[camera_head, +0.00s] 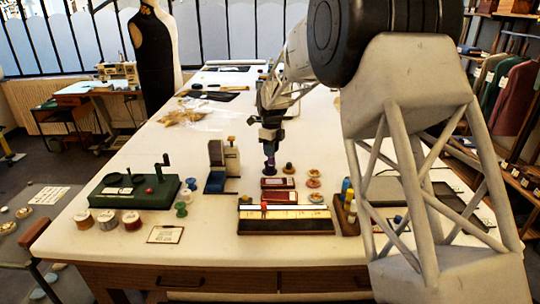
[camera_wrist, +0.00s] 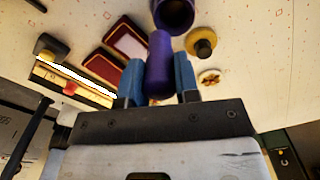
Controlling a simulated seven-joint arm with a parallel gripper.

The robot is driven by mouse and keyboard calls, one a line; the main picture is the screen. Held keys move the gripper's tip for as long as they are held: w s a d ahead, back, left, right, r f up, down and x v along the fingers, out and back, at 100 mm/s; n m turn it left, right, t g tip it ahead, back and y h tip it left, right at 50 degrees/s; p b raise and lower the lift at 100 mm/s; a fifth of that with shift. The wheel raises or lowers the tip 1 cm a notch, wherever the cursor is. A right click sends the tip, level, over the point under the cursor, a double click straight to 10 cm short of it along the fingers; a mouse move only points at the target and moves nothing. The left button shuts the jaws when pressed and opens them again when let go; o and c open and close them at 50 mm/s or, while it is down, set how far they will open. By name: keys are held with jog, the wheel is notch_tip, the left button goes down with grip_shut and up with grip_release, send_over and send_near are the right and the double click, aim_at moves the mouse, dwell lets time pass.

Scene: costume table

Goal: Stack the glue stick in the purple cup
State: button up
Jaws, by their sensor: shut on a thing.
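The glue stick (camera_wrist: 160,66) is a purple cylinder held between the blue fingers of my gripper (camera_wrist: 158,85) in the wrist view. Its far end points toward the purple cup (camera_wrist: 174,14), whose dark open mouth shows at the top edge. The stick's end appears close to the cup's rim; I cannot tell whether they touch. In the head view my gripper (camera_head: 269,147) points down over the table, with the cup (camera_head: 269,168) just below it. The stick is hard to make out there.
Two dark red boxes (camera_head: 278,183) lie in front of the cup. A black and yellow spool-like piece (camera_wrist: 201,42) stands beside it. A ruler tray (camera_head: 286,218) lies nearer, and a green device (camera_head: 135,189) stands at left.

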jog(key=shift+w+a+f, duration=0.1)
jog(key=shift+w+a, duration=0.05)
jog(key=shift+w, duration=0.5)
jog(key=shift+w+a+f, duration=0.1)
jog(key=shift+w, duration=0.5)
jog(key=shift+r, duration=0.1)
jog(key=shift+f, duration=1.75)
jog(key=shift+f, duration=0.35)
jog(key=o, duration=0.9)
